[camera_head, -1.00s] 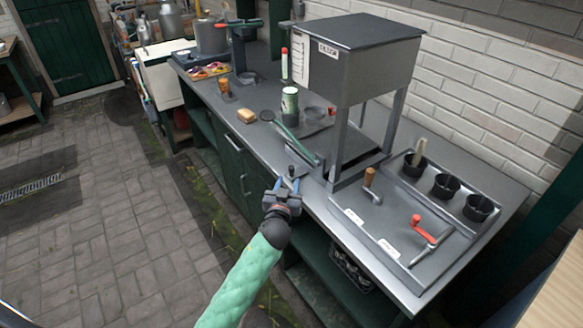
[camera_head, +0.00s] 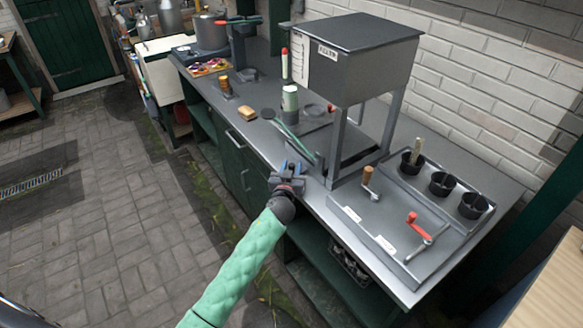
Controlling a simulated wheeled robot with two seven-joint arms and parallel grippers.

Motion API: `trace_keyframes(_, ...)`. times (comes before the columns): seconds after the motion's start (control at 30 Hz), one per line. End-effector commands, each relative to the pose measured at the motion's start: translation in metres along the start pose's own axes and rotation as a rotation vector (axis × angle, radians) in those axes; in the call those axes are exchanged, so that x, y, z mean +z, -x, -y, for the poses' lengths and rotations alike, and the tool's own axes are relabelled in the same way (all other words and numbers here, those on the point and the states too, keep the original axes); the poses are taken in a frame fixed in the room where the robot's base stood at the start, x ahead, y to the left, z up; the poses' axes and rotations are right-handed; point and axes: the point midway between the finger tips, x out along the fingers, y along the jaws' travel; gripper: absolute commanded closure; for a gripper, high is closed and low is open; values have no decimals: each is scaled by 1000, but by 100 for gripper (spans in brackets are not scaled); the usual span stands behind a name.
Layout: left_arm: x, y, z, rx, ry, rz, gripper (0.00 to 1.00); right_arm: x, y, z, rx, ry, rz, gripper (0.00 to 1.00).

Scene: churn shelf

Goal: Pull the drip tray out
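The drip tray (camera_head: 312,148) appears as a low, flat grey tray at the foot of the metal stand, close to the counter's front edge. Its front part is partly hidden by my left gripper. My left gripper (camera_head: 292,166) is at the counter's front edge, with its blue-grey fingers pointing at the tray's front. The fingers are small and partly overlap the tray, so I cannot tell whether they are closed on it. My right gripper is not in view.
A metal box (camera_head: 358,62) stands on legs above the tray. A green-handled tool (camera_head: 287,130) and a green-and-white jar (camera_head: 290,99) are just behind. A crank with a red handle (camera_head: 420,228) and black cups (camera_head: 442,184) lie right. The floor (camera_head: 110,220) in front is clear.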

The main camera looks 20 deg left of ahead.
Motion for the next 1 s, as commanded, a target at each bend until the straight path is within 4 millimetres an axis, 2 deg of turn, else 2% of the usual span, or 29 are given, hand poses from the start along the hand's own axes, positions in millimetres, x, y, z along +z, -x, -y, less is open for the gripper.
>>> trace_keyframes(0.03, 0, 0, 0, 0, 0, 0, 77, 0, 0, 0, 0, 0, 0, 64)
trace_keyframes(0.13, 0, 0, 0, 0, 0, 0, 96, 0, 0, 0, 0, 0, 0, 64)
trace_keyframes(0.17, 0, 0, 0, 0, 0, 0, 100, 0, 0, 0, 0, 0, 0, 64)
trace_keyframes(0.4, 0, 2, 2, 0, 0, 1, 100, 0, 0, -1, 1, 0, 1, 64)
trace_keyframes(0.57, 2, 14, 13, -1, 1, 2, 100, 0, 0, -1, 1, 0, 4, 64)
trace_keyframes(0.83, 2, 56, 56, -2, 1, 3, 100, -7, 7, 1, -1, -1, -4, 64)
trace_keyframes(1.0, 1, 86, 85, -2, 0, 2, 100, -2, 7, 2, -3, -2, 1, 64)
